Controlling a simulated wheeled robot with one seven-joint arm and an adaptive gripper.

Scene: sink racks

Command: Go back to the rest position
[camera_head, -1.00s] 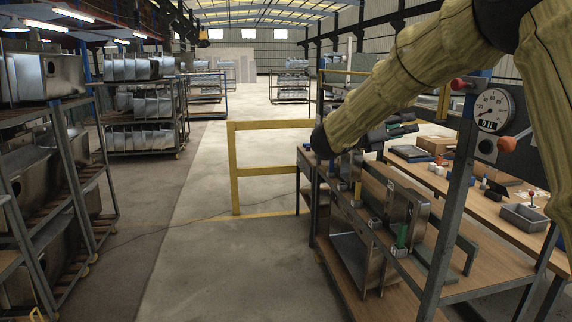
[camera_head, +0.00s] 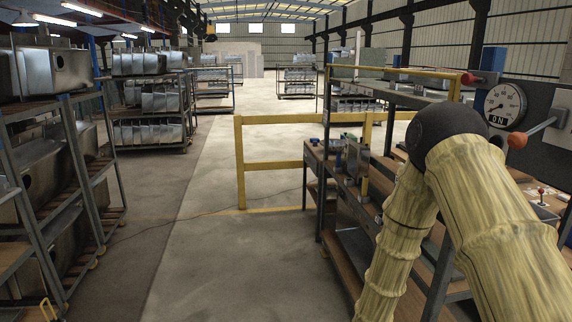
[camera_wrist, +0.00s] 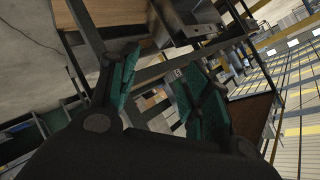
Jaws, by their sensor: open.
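My gripper (camera_wrist: 160,92) shows in the wrist view with its two green-padded fingers apart and nothing between them. A dark frame, wooden boards and part of the workbench lie beyond the fingers, and the view is strongly tilted. In the head view my arm, in a yellowish cover, is folded at the right with its dark elbow high and its forearm pointing down. The gripper itself is out of the head view, below its lower edge.
A workbench (camera_head: 312,158) with metal parts stands at the right, partly behind my arm. A gauge panel (camera_head: 505,104) is at the far right. A yellow railing (camera_head: 272,166) stands ahead. Racks of sinks (camera_head: 150,102) line the left.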

